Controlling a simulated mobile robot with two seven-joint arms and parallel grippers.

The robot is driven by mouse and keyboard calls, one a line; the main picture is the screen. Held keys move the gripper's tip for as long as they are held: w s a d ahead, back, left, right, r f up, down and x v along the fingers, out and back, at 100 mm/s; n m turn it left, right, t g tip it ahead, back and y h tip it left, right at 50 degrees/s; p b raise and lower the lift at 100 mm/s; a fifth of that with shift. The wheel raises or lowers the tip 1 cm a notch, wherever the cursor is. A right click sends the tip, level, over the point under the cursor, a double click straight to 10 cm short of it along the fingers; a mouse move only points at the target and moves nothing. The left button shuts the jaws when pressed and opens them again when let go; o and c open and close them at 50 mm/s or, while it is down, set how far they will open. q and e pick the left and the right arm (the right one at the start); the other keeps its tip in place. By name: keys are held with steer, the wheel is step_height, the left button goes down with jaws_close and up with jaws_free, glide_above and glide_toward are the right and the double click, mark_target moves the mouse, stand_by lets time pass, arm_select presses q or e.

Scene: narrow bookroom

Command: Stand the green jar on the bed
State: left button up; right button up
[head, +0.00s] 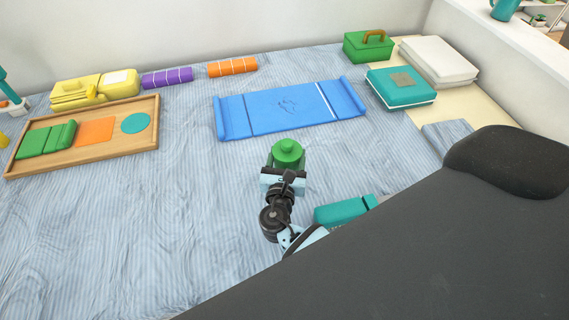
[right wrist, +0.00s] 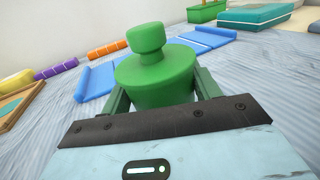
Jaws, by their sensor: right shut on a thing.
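The green jar (head: 287,152) with a round knob lid is upright near the middle of the head view. My right gripper (head: 285,168) is shut on it, one finger on each side. In the right wrist view the jar (right wrist: 154,75) fills the space between the fingers, and its lower part is hidden by the gripper body. The bed (head: 190,200) has a blue striped cover and lies beneath the jar. I cannot tell whether the jar's base touches the cover. My left gripper is not in view.
A blue mat (head: 262,112) lies just behind the jar. A teal item (head: 340,212) lies to its right, near my arm. A wooden tray (head: 148,128) is at the left. A teal box (head: 400,92) and green case (head: 367,48) are at back right. The cover left of the jar is clear.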

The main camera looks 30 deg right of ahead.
mark_target(287, 166)
steer(key=shift+f+b, duration=0.45)
steer(key=shift+f, duration=1.25)
steer(key=shift+f, duration=0.1)
steer(key=shift+f, duration=0.15)
steer(key=o, duration=1.3)
steer(key=shift+o, duration=0.2)
